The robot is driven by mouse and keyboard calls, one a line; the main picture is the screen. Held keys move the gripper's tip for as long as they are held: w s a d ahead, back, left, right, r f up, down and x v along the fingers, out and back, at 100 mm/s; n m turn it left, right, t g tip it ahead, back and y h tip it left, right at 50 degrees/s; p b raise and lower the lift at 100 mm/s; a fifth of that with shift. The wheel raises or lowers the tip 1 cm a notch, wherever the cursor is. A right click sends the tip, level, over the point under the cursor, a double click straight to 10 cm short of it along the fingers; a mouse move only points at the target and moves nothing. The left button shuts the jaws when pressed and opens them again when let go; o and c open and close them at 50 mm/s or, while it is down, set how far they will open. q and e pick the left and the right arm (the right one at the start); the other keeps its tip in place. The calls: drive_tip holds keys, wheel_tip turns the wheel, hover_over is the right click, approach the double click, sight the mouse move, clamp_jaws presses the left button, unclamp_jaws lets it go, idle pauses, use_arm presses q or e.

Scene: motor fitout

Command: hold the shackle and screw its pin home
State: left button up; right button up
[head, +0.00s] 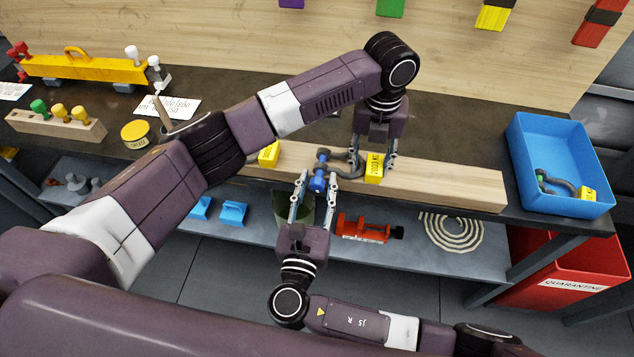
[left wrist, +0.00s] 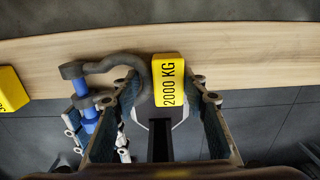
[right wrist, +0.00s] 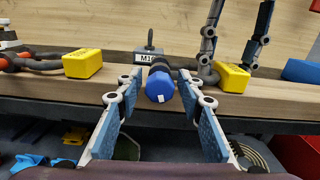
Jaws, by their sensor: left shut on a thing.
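The shackle (head: 347,163) is a dark grey bow with a yellow tag (left wrist: 169,80) marked 2000 KG, held at the front of the wooden beam. Its blue pin (head: 319,177) sits at the shackle's ears, with its round blue head (right wrist: 160,86) facing my right gripper. How deep the thread sits I cannot tell. My left gripper (head: 376,165) reaches down from above and is shut on the shackle at its yellow tag. My right gripper (head: 316,184) comes from the front. Its fingers stand apart on either side of the pin head, with gaps visible in the right wrist view.
Another yellow tag (head: 269,154) lies left on the beam (head: 440,182). A blue bin (head: 550,140) at right holds another shackle. A red quarantine bin (head: 580,282) stands below it.

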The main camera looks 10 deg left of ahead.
clamp_jaws()
drive_tip(key=shift+m, duration=0.4)
